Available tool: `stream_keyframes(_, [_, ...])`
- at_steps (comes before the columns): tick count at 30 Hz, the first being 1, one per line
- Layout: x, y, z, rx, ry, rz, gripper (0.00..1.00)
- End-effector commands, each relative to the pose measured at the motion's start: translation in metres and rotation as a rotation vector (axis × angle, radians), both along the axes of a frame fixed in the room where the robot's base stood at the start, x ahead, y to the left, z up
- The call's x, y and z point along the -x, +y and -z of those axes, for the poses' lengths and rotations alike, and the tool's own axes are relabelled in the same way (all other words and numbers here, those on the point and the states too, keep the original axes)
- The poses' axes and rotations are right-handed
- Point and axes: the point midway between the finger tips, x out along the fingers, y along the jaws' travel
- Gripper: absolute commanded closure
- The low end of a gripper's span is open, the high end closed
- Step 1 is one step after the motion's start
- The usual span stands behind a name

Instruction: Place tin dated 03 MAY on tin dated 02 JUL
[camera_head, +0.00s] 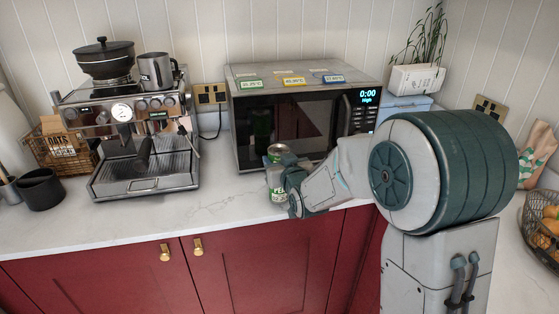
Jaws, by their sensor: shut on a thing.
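Two tins show in front of the microwave, one above the other in the picture. The upper tin (275,152) shows a silvery lid and a green band. The lower tin (276,188) is pale and green with partly visible lettering. No date can be read on either, so I cannot tell which is which. My gripper (287,180) is at their right side, shut on a tin. Its fingers are mostly hidden by my wrist, and I cannot tell which tin they hold or whether the tins touch.
The microwave (310,124) stands just behind, with several coloured labels on its top. A coffee machine (137,140) with a pan (105,58) and a metal jug (156,71) stands left. The white counter (215,205) between is clear; its front edge is near the tins.

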Motion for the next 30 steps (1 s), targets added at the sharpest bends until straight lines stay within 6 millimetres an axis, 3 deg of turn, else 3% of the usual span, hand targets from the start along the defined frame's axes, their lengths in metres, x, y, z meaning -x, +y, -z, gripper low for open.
stream_keyframes(3, [0.000,0.000,0.003,-0.001,-0.002,0.000,0.75])
stream_keyframes(4, [0.000,0.000,0.003,0.000,0.000,0.000,0.42])
stream_keyframes(6, [0.000,0.000,0.002,0.000,0.000,0.000,0.26])
stream_keyframes(19, [0.002,-0.001,-0.002,0.000,0.000,0.000,0.26])
stream_keyframes(30, [0.057,-0.021,-0.009,0.000,-0.002,0.000,0.26])
